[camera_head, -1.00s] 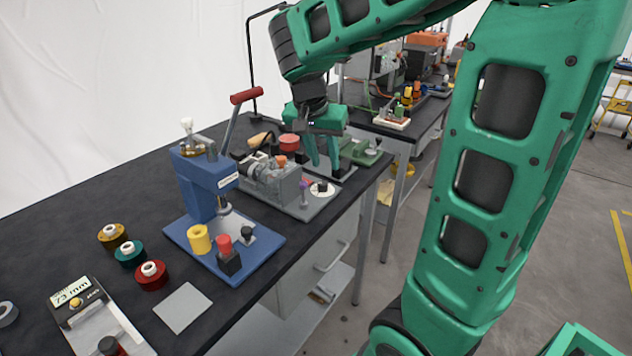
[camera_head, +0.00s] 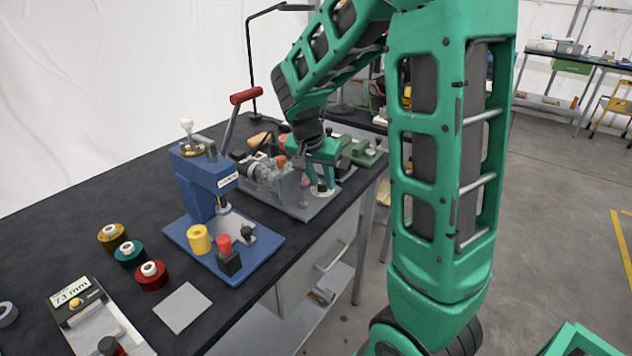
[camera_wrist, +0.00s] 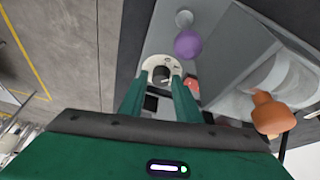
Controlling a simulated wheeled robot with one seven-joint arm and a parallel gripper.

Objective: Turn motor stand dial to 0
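The motor stand (camera_head: 290,197) is a grey base with a motor on it, on the dark bench. Its dial (camera_head: 318,191) is a pale disc with a black knob near the stand's front right corner. In the wrist view, the dial (camera_wrist: 147,64) lies just beyond my fingertips, its dark knob (camera_wrist: 161,73) in line with the gap between them. My gripper (camera_head: 322,184) points down over the dial. In the wrist view, my gripper (camera_wrist: 158,88) has its fingers apart, with no clear contact on the knob. The dial's marks are too small to read.
A purple ball knob (camera_wrist: 187,44) and a red button (camera_wrist: 192,84) stand close to the dial. A blue press (camera_head: 208,185) with a red-handled lever stands left of the motor stand. A green device (camera_head: 360,152) stands behind right. The bench edge is close.

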